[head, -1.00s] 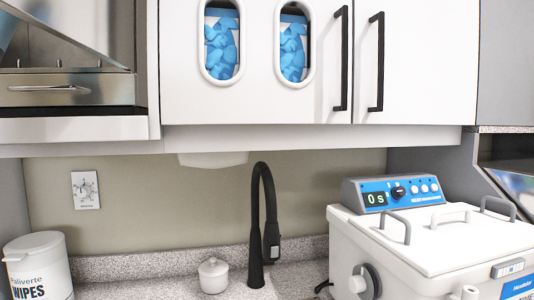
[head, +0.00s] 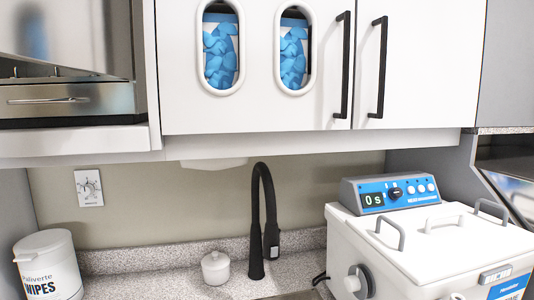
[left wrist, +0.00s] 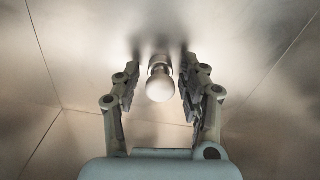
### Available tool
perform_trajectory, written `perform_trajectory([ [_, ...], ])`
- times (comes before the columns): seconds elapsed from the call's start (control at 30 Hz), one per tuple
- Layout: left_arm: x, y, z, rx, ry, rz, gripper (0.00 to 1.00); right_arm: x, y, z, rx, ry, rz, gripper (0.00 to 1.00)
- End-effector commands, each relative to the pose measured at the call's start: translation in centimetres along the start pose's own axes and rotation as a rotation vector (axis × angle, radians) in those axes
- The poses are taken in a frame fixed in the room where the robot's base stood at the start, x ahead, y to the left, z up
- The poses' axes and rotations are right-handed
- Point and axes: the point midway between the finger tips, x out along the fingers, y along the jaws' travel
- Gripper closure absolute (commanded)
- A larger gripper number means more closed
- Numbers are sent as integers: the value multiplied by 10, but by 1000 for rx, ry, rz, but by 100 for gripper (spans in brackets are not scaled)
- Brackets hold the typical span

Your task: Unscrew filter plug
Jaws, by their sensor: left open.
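The filter plug (left wrist: 160,82) shows in the left wrist view as a pale round knob on a short metallic neck. It stands out from a brushed metal surface. My left gripper (left wrist: 160,68) is open, with one finger on each side of the plug. A gap shows between each finger and the knob, so I see no grip on it. How deep the fingertips reach beside the neck is hard to tell. Neither gripper nor the plug shows in the head view, and my right gripper is not visible.
The metal surface (left wrist: 255,60) has thin seams and looks otherwise bare. In the head view are a white ultrasonic-type machine (head: 400,245), a black faucet (head: 257,215), a wipes tub (head: 45,262), a small white lidded jar (head: 215,268) and overhead cabinets (head: 300,115).

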Motion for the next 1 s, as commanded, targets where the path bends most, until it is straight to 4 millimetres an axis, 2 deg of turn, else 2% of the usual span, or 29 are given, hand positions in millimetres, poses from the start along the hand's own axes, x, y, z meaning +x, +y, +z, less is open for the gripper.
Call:
perform_trajectory([
  [0.1,0,0,0,188,0,0,58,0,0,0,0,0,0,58],
  [0.23,0,0,0,310,0,0,58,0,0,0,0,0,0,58],
  [0.67,0,0,0,327,0,0,58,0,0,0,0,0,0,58],
  [1.0,0,0,-1,327,1,0,100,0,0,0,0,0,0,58],
])
